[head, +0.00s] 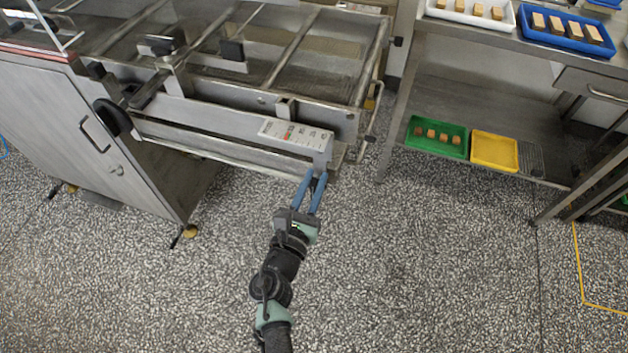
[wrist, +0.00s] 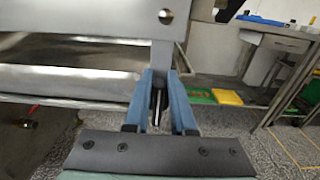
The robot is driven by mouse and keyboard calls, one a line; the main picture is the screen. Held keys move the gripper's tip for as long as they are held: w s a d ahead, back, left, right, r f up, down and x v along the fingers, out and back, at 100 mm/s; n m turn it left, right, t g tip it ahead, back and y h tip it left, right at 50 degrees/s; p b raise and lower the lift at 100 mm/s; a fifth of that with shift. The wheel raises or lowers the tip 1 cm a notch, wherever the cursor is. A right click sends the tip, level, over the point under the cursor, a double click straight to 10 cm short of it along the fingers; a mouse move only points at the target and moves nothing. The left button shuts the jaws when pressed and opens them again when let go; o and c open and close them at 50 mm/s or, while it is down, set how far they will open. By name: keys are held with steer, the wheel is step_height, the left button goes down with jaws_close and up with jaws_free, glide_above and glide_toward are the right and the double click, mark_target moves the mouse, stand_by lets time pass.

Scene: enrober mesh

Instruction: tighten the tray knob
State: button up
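My gripper (head: 314,178) is at the lower right end of the machine's long tray assembly (head: 235,122). Its two blue fingers are apart, with a visible gap between them. A larger black round knob (head: 113,117) sits on the machine's front left, well away from my gripper.
The steel machine with its cabinet (head: 75,125) fills the upper left. A steel table at right holds white and blue (head: 567,31) trays of blocks. Its lower shelf carries a green tray (head: 437,137) and a yellow tray (head: 494,151). The speckled floor around my arm is clear.

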jaws_close()
